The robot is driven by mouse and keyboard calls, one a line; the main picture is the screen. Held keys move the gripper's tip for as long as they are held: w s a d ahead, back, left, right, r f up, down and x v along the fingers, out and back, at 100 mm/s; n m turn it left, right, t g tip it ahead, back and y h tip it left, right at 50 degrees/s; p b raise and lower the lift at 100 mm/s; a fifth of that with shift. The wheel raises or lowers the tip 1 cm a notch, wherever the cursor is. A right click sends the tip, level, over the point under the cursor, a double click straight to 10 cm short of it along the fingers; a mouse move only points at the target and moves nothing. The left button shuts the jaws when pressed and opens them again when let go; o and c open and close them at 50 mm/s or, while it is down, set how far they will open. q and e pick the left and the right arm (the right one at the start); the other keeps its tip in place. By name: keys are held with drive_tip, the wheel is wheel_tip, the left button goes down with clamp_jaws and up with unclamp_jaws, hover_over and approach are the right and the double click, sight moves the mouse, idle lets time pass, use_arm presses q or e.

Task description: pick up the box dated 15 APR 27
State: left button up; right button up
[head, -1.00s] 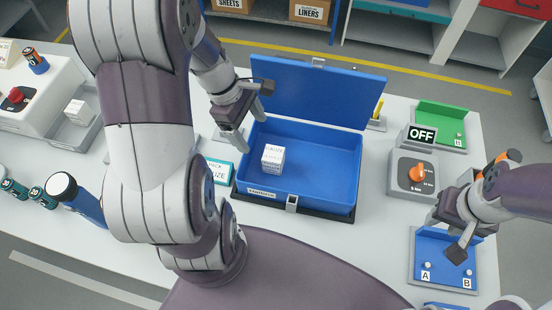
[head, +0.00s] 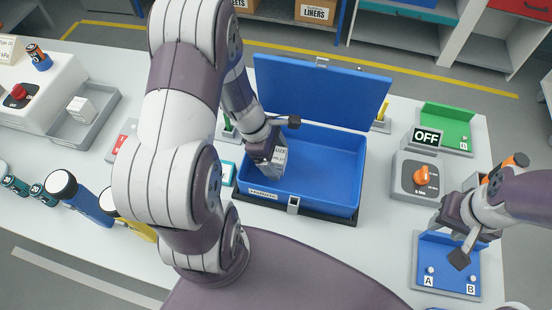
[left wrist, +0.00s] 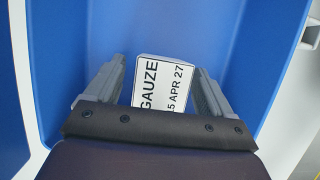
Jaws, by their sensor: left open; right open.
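A small white box (head: 279,156) stands in the left part of an open blue case (head: 330,180). In the left wrist view the box (left wrist: 163,85) reads "GAUZE" and "5 APR 27"; any digit before the 5 is hidden by my gripper. My left gripper (head: 267,160) is down inside the case, pointing downward. In the left wrist view its open fingers (left wrist: 160,78) are on either side of the box, with a gap visible at least on the left. My right gripper (head: 452,240) is open and empty above a blue tray marked A and B (head: 448,278).
The case's raised lid (head: 320,92) stands behind my left gripper, and its walls surround it. Another white box (head: 82,108) sits in a grey tray at left. A dial unit (head: 418,178), an OFF sign (head: 426,136) and a green tray (head: 447,120) stand right.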

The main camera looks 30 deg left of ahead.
use_arm(q)
drive_tip(key=c, duration=1.1)
